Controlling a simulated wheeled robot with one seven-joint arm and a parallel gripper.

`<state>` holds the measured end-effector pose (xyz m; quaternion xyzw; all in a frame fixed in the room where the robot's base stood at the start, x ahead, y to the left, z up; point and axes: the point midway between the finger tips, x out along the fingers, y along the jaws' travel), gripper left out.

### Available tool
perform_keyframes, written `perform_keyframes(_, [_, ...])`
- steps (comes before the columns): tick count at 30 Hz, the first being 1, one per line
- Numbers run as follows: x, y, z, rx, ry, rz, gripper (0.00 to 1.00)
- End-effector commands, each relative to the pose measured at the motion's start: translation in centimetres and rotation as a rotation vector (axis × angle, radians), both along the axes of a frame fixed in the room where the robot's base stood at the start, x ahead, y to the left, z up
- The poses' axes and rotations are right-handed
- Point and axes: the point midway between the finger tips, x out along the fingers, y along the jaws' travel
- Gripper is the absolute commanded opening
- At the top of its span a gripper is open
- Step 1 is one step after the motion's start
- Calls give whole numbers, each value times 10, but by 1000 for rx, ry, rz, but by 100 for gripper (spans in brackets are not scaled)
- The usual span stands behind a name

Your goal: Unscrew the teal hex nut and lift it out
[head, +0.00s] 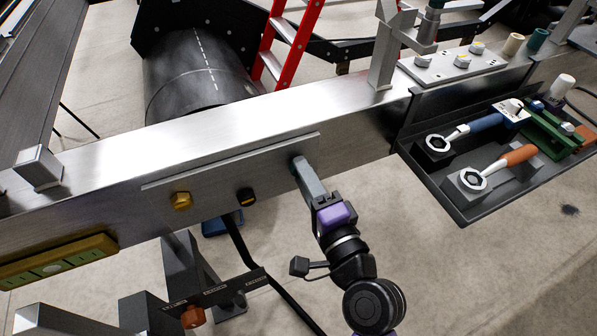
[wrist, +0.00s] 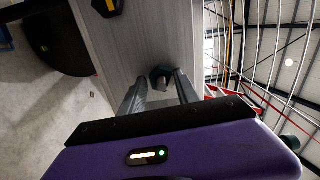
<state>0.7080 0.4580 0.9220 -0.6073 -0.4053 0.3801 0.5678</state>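The teal hex nut (wrist: 160,74) sits on the plate on the side of the metal beam. In the wrist view it lies just ahead of and between my fingertips. My gripper (wrist: 158,82) is open, one finger on each side, with a narrow gap showing beside the nut. In the head view my gripper (head: 301,168) reaches up to the right end of the plate. There the teal nut (head: 296,161) is mostly hidden by my fingers, with only a sliver showing.
The plate (head: 220,180) also carries a yellow hex nut (head: 181,201) and a black one (head: 246,196) to the left. A dark tray (head: 461,216) with wrenches hangs on the beam at right. A labelled bracket (head: 215,293) stands below.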

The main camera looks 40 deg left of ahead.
Motion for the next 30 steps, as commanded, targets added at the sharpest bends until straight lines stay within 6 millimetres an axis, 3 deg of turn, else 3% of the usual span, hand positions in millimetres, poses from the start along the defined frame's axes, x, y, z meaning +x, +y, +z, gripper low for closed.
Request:
perform_keyframes(11, [0,-2,2,3,5,-1,47])
perform_keyframes(30, [-21,-52,2,4,6,-1,47])
